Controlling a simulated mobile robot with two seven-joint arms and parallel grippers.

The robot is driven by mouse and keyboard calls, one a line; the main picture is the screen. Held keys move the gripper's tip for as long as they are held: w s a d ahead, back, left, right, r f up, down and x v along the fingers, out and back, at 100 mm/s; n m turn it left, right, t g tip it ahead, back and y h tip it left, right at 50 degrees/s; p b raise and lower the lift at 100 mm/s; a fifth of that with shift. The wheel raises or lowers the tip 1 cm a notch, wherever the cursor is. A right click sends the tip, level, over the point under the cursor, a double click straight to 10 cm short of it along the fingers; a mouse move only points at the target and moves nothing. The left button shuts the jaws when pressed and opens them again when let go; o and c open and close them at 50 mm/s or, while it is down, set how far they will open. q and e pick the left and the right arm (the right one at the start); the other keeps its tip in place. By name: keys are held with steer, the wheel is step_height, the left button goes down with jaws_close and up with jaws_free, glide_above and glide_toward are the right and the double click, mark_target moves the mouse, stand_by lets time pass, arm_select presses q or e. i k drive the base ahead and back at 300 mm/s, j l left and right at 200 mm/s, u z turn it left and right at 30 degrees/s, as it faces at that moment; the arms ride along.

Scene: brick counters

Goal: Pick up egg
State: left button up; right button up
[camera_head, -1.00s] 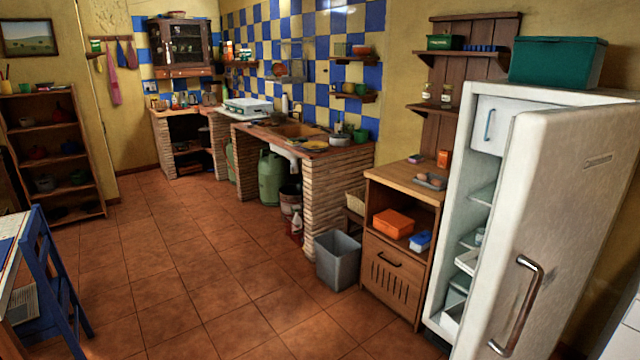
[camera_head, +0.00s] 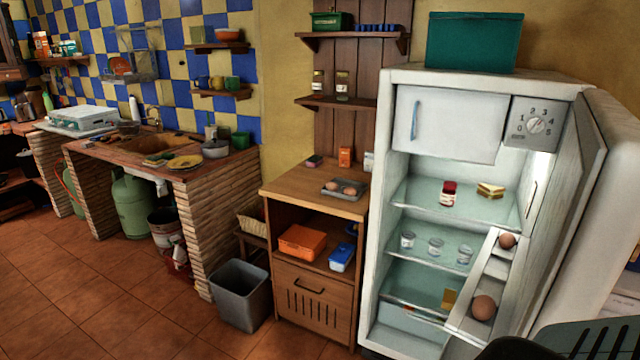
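A brown egg (camera_head: 507,241) sits in the upper rack on the inside of the open fridge door. A larger-looking brown egg (camera_head: 483,307) sits lower and nearer on the same white door rack (camera_head: 468,322). Two more brown eggs (camera_head: 341,188) lie in a grey tray on the wooden cabinet left of the fridge. Neither of my grippers can be made out in the head view.
The fridge (camera_head: 376,230) stands open, its door (camera_head: 622,170) swung to the right. Its shelves hold jars and food. A dark slatted shape (camera_head: 590,342) covers the lower right corner; I cannot tell what it is. A grey bin (camera_head: 241,292) stands left of the cabinet (camera_head: 318,303). Tiled floor at left is clear.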

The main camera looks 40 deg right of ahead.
mark_target(351, 191)
steer(key=i, duration=2.85)
steer(key=i+z, duration=0.15)
steer(key=z, duration=3.6)
